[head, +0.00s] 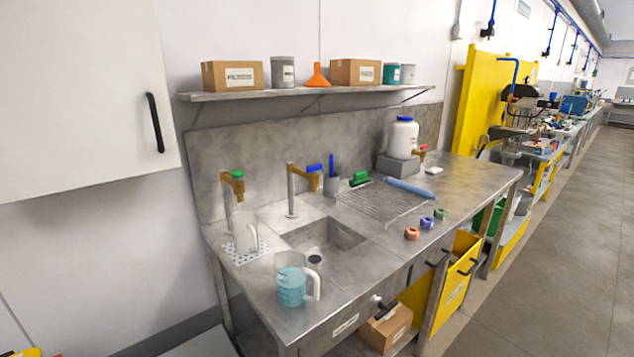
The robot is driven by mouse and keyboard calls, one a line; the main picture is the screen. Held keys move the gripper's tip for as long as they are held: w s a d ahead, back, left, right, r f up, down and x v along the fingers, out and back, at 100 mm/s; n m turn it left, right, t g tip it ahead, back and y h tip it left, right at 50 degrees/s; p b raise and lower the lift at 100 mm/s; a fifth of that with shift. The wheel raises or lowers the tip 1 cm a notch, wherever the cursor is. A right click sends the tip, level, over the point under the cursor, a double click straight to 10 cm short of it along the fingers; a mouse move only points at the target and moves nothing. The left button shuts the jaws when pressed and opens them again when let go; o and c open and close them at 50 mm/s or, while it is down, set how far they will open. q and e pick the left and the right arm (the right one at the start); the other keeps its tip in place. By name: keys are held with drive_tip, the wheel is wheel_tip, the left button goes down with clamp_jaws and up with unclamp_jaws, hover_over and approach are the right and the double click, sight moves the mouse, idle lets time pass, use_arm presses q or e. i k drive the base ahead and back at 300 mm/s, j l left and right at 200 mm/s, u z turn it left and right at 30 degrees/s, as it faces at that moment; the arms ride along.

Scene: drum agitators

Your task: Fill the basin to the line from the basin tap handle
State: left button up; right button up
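The basin (340,236) is a square steel sink let into the steel bench. A dark round drain (315,259) shows at its bottom, and I see no water in it. I cannot make out a fill line on its walls. The basin tap (291,190) stands behind it, with a brass spout and a blue basin tap handle (314,168). No stream shows below the spout. A second tap (226,195) with a green handle (237,173) stands to its left, above a white jug (244,232). Neither of my grippers is in view.
A jug of blue liquid (291,284) stands at the front left of the basin. A wire rack (375,203), a white container (402,138) and several coloured rings lie to the right. A shelf (300,92) runs above; a cabinet (80,95) hangs at left.

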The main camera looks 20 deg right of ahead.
sight(314, 169)
drive_tip(key=i+l, duration=0.1)
drive_tip(key=l, duration=0.3)
drive_tip(key=i+l, duration=0.1)
drive_tip(key=l, duration=0.3)
drive_tip(key=i+l, duration=0.1)
drive_tip(key=l, duration=0.3)
